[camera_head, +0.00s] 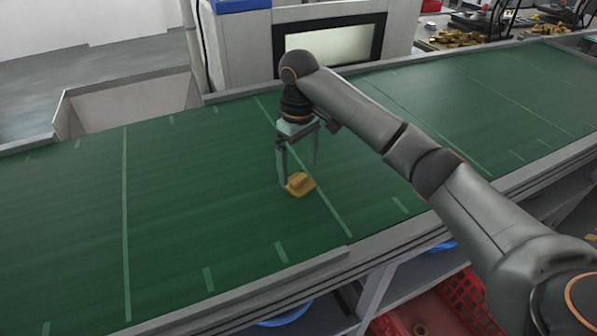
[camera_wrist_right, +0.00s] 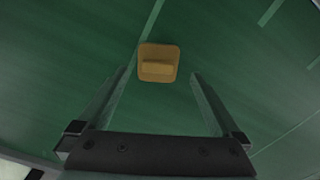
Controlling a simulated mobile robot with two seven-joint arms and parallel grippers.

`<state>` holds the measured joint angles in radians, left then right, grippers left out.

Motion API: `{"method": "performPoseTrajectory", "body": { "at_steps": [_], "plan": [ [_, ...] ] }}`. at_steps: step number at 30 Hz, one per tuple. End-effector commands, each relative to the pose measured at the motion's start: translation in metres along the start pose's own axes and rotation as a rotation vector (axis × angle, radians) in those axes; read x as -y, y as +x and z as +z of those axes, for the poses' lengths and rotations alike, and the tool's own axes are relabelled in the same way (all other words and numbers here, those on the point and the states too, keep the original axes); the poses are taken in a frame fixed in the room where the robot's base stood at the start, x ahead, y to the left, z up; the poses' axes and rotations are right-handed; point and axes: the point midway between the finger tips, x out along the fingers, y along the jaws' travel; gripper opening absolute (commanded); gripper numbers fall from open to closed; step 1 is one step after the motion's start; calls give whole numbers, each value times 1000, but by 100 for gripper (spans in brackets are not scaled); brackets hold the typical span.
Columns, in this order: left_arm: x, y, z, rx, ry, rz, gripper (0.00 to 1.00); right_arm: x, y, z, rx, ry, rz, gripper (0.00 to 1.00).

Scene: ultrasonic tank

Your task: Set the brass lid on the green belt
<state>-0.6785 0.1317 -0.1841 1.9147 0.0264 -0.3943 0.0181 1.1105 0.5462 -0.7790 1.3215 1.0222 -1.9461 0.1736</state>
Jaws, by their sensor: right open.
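The brass lid (camera_head: 299,185) lies on the green belt (camera_head: 190,220), near the middle of the head view, with its raised handle upward. In the right wrist view the brass lid (camera_wrist_right: 158,63) is a rounded square with a bar-shaped handle, resting on the belt (camera_wrist_right: 60,60) just beyond the fingertips. My right gripper (camera_head: 297,174) points down over the lid, its fingers apart. In the right wrist view the gripper (camera_wrist_right: 158,75) is open, with nothing between its fingers. Whether a finger touches the lid I cannot tell. My left gripper is not in view.
A white machine with a window (camera_head: 330,45) stands behind the belt. Brass parts (camera_head: 452,38) lie on a table at the back right. A red crate (camera_head: 462,300) sits below the belt's front rail. The belt around the lid is clear.

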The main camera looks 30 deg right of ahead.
Motion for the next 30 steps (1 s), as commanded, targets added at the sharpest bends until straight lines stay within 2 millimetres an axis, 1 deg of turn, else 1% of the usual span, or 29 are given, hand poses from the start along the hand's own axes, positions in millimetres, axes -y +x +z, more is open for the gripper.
{"method": "performPoseTrajectory", "body": {
  "at_steps": [1, 4, 6, 9, 12, 17, 30],
  "plan": [
    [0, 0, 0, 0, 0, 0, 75, 0, -13, -1, -5, -1, 1, 100],
    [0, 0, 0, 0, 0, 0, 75, 0, -36, -1, -5, 0, 1, 100],
    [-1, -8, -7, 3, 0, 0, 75, -1, -55, -1, -4, 1, 5, 100],
    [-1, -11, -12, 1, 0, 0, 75, -1, -71, 0, -2, 1, 3, 100],
    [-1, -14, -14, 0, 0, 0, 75, 0, -82, 0, -1, 0, 2, 100],
    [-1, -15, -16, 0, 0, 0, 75, 0, -90, 0, 0, 1, 0, 100],
    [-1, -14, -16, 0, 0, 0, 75, 0, -90, 0, 0, 0, 0, 100]
  ]
}}
